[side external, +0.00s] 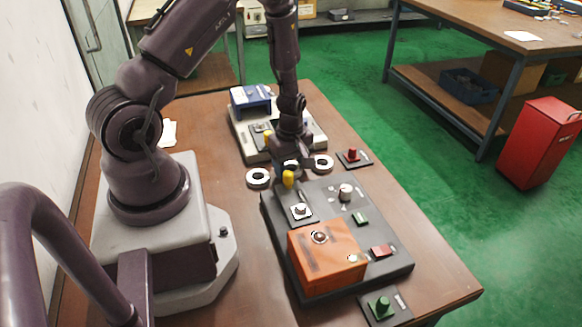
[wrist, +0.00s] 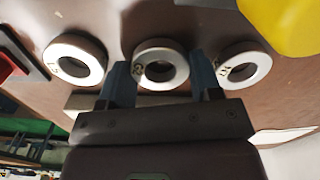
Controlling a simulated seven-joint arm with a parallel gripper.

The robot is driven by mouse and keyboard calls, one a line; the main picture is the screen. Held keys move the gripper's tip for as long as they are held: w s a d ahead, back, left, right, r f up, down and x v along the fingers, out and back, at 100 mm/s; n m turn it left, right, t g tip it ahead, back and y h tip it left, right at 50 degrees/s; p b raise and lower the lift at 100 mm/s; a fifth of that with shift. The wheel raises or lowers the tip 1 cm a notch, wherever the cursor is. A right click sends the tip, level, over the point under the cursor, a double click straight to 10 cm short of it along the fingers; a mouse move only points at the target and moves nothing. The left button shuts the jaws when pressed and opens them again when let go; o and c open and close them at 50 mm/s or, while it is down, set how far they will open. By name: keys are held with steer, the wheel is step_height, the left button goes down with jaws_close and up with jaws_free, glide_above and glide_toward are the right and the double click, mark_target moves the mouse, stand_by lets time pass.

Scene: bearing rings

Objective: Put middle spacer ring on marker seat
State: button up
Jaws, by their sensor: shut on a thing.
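Three pale rings stand in a row on the brown table: the left ring (side external: 258,178), the middle spacer ring (side external: 291,165) and the right ring (side external: 322,163). In the wrist view the middle ring (wrist: 160,65) sits between the two blue-grey fingers of my gripper (wrist: 160,68), which is shut on it. It is still in line with its neighbours (wrist: 75,60) and (wrist: 244,67). In the side view my gripper (side external: 291,160) reaches down from above and partly hides this ring. I cannot tell for sure which fixture is the marker seat; a small plate with a pale peg (side external: 301,211) stands nearby.
A dark base board (side external: 285,240) in front carries an orange block (side external: 325,255), a silver knob (side external: 345,191) and small green and red parts. A grey fixture with a blue block (side external: 250,98) stands behind. A yellow part (side external: 288,178) is close to my gripper.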

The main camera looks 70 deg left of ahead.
step_height(320, 180, up, 8)
step_height(320, 180, up, 4)
glide_above(301, 207)
steer(key=shift+f+m, duration=0.1)
steer(key=shift+m, duration=0.3)
steer(key=shift+f+n, duration=0.2)
steer(key=shift+n, duration=0.2)
steer(key=shift+f, duration=1.85)
steer(key=shift+f, duration=0.25)
steer(key=shift+f, duration=0.7)
